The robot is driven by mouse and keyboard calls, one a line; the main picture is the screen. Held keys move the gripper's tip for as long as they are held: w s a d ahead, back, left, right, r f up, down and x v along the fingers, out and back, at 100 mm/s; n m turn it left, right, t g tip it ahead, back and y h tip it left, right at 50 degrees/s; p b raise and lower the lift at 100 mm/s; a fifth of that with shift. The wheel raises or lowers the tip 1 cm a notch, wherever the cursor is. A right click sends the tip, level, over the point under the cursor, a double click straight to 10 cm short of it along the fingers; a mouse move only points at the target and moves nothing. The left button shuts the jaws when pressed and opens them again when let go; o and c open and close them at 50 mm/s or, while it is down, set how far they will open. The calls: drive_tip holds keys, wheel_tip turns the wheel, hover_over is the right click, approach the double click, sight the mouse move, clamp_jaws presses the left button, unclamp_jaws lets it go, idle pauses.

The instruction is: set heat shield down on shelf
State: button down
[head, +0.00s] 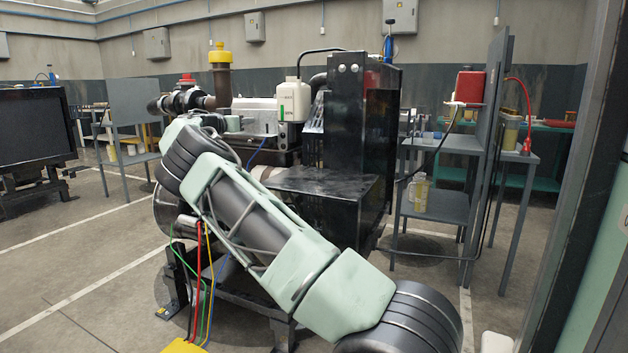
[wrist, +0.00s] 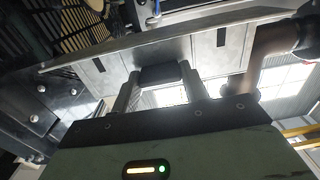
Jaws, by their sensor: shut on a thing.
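In the wrist view my gripper (wrist: 160,78) is shut on a dark block between its two fingers. The block adjoins a broad, flat grey metal plate (wrist: 108,62), which looks like the heat shield. The plate spans the view just beyond the fingertips, tilted in the picture. In the head view my arm reaches forward and left to the engine, and I cannot clearly make out the gripper or the plate there. A grey two-level shelf stand (head: 459,144) is right of the engine. Another grey stand (head: 145,158) is at the left. I cannot tell which is the task's shelf.
The diesel engine (head: 330,185) with its black box stands in front, behind my arm. A white bottle (head: 294,101) is on it. The right stand holds a red container (head: 470,86) and a jug (head: 419,193). A dark post (head: 575,190) borders the right.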

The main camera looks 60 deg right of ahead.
drive_tip(key=s+a+f+n+t+y, duration=0.5)
drive_tip(key=a+f+y, duration=0.1)
drive_tip(key=a+f, duration=0.8)
drive_tip(key=s+a+f+n+t+y, duration=0.5)
drive_tip(key=s+a+f+n+y, duration=0.1)
drive_tip(key=a+f, duration=0.9)
drive_tip(key=s+a+f+n+t+y, duration=0.5)
drive_tip(key=s+a+f+t+y, duration=0.1)
drive_tip(key=a+f, duration=0.9)
drive_tip(key=shift+a+f+n, duration=0.15)
drive_tip(key=shift+a+n, duration=0.25)
drive_tip(key=shift+a, duration=0.35)
